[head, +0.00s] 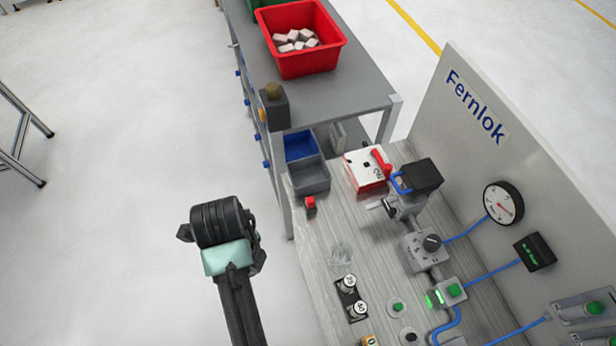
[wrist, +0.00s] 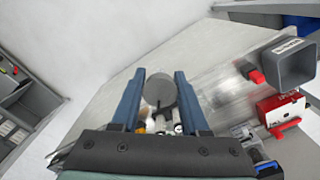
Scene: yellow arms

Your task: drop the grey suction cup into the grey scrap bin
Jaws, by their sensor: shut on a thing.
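In the wrist view, my gripper (wrist: 160,76) has its two blue fingers closed on the grey suction cup (wrist: 160,92), whose round grey face shows between them. In the head view the end of my arm hangs over open floor, left of the bench; the fingers and the cup are hidden there. The grey scrap bin (head: 311,177) stands at the far left corner of the bench, to the right of my arm's end and farther back. It also shows in the wrist view (wrist: 290,72), at the upper right, clear of my gripper.
A blue bin (head: 300,146) stands just behind the grey one. A small red block (head: 310,203) and a red-and-white box (head: 366,170) sit near it. A post with a knob (head: 273,106) and a red crate (head: 300,42) are farther back. Valves and gauges fill the right.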

